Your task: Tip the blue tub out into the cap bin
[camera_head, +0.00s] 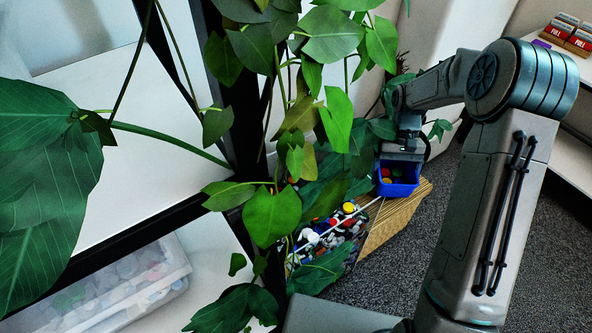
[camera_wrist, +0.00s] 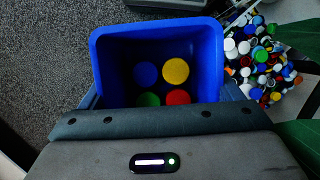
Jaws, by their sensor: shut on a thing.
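My gripper (camera_head: 404,149) is shut on the blue tub (camera_head: 398,189) and holds it by its near side. The wrist view looks down into the tub (camera_wrist: 208,60), where several caps, blue, yellow, green and red, lie on the bottom. The tub looks roughly upright. The cap bin (camera_head: 353,258), full of mixed caps, is lower left of the tub in the head view, partly hidden by leaves. In the wrist view its caps show to the right of the tub. The gripper's fingertips are hidden.
A leafy plant (camera_head: 270,215) hangs over the bin and close to my arm. A tan ribbed surface (camera_head: 400,217) is below the tub. A clear container (camera_head: 110,285) of pale items stands lower left. Red-and-white boxes (camera_head: 568,33) sit upper right. Grey carpet (camera_head: 535,240) is open at right.

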